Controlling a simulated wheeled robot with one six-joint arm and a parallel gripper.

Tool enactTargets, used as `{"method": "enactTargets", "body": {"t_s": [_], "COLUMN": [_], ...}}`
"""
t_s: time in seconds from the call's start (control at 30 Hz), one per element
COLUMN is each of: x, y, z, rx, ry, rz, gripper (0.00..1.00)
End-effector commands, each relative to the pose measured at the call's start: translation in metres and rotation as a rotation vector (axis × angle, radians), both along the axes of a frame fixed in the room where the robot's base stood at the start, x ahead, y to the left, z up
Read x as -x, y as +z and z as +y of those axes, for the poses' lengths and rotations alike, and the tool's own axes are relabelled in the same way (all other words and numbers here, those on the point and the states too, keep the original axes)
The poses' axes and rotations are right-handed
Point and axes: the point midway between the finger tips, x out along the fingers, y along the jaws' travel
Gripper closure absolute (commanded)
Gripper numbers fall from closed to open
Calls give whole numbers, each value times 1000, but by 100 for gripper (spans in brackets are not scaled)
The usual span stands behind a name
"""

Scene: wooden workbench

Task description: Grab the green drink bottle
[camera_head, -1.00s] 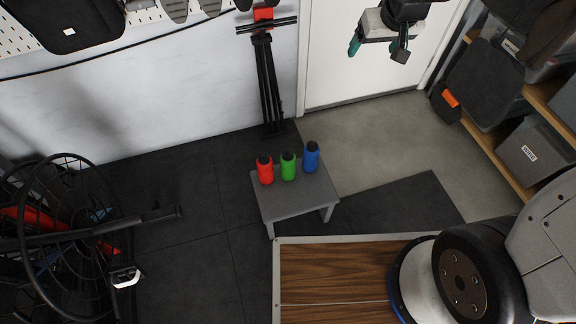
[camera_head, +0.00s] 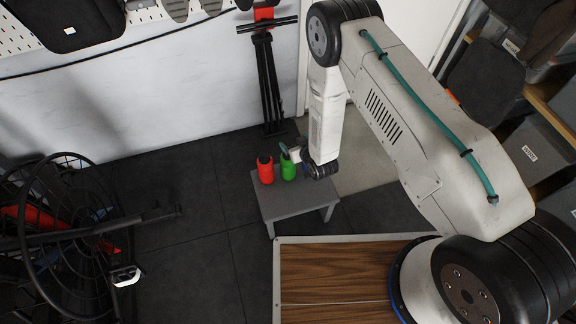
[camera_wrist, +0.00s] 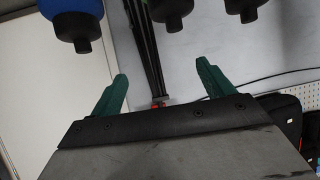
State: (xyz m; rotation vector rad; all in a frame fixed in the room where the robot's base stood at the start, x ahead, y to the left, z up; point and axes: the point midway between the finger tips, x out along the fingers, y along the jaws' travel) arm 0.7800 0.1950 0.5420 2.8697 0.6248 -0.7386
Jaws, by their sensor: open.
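The green bottle (camera_head: 288,171) stands upright on a small grey table, between the red bottle (camera_head: 265,170) and the blue bottle, which my arm mostly hides in the head view. My gripper (camera_head: 290,152) is at the top of the green bottle in that view; contact cannot be told. In the wrist view, my gripper (camera_wrist: 162,70) shows two teal fingers spread wide with nothing between them. The bottles appear upside down at the top edge there: the blue bottle (camera_wrist: 72,10) at left and two dark-looking ones (camera_wrist: 172,12) to its right, beyond the fingertips.
The small grey table (camera_head: 290,205) stands on dark floor tiles. A wooden workbench top (camera_head: 335,270) lies in front of it. A black folded stand (camera_head: 268,80) leans by the wall behind. A wheel-like rack (camera_head: 65,235) is at the left, and floor between it and the table is clear.

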Motion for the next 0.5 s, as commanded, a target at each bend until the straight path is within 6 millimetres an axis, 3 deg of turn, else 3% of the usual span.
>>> {"method": "enactTargets", "body": {"t_s": [0.03,0.1,0.23,0.37,0.5], "x": [17,34,57,65,56], "y": [-23,-42,-66,-75,-81], "z": [1,1,0,1,6], "rx": [-8,-23,-44,-54,-57], "ry": [13,24,40,46,47], "rz": [-13,-41,-76,-97,-101], "gripper": [20,20,20,20,20]}}
